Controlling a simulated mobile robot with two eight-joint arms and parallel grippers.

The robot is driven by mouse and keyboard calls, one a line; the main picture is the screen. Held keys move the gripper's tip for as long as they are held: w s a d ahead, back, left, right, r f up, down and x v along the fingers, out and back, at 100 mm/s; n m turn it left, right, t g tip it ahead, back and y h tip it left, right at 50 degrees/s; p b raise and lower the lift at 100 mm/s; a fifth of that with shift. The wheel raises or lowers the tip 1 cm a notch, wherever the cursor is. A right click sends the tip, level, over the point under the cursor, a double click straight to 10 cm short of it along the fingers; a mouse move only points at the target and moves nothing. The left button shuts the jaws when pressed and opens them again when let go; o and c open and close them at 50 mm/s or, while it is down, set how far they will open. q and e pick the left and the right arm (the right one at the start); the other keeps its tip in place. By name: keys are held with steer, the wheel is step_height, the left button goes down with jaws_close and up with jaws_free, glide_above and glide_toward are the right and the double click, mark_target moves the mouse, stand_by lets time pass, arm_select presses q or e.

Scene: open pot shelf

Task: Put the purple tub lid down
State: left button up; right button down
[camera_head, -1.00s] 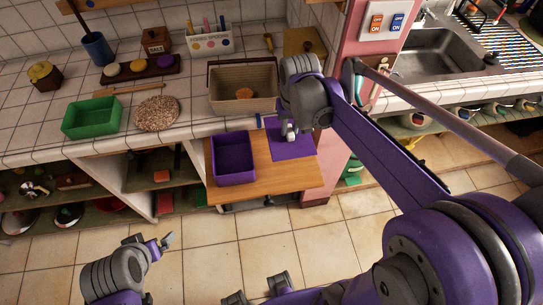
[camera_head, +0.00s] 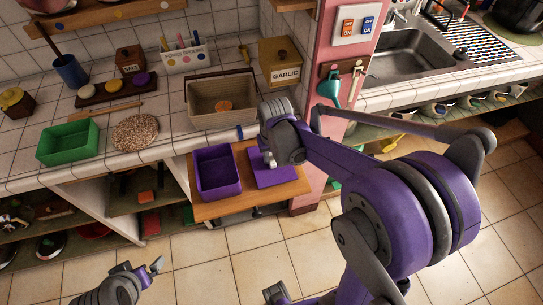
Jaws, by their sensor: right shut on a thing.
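The purple tub lid (camera_head: 279,178) is a flat square at the right end of the pull-out wooden board, just right of the open purple tub (camera_head: 218,172). My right gripper (camera_head: 283,160) is over the lid's back part and shut on it; the fingertips are small and partly hidden. The lid looks flat and low over the board, but I cannot tell whether it rests fully on it. My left gripper (camera_head: 141,268) is at the lower left over the floor, open and empty, away from the board.
The wooden board (camera_head: 215,208) juts out below the tiled counter. Behind it stand a beige basket (camera_head: 215,112) and a garlic box (camera_head: 281,65). A green tub (camera_head: 68,143) and a round speckled mat (camera_head: 135,133) lie to the left. A pink post (camera_head: 338,75) stands at the right.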

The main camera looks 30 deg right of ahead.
steer(key=shift+f, duration=0.15)
steer(key=c, duration=0.7)
jaws_free()
steer(key=shift+r, duration=0.35)
step_height(320, 180, up, 11)
steer(key=s+p, duration=0.1)
steer(key=n+t, duration=0.1)
steer(key=t, duration=0.1)
glide_toward(273, 162)
steer(key=s+a+r, duration=0.2)
steer(key=s+a, duration=0.1)
steer(key=s+a+f, duration=0.1)
steer(key=s, duration=0.1)
steer(key=s+a+f+n+t, duration=0.1)
steer(key=s, duration=0.2)
steer(key=s+a+f+t, duration=0.1)
steer(key=s+a, duration=0.1)
steer(key=shift+s+f+n, duration=0.25)
steer(key=shift+f+n, duration=0.05)
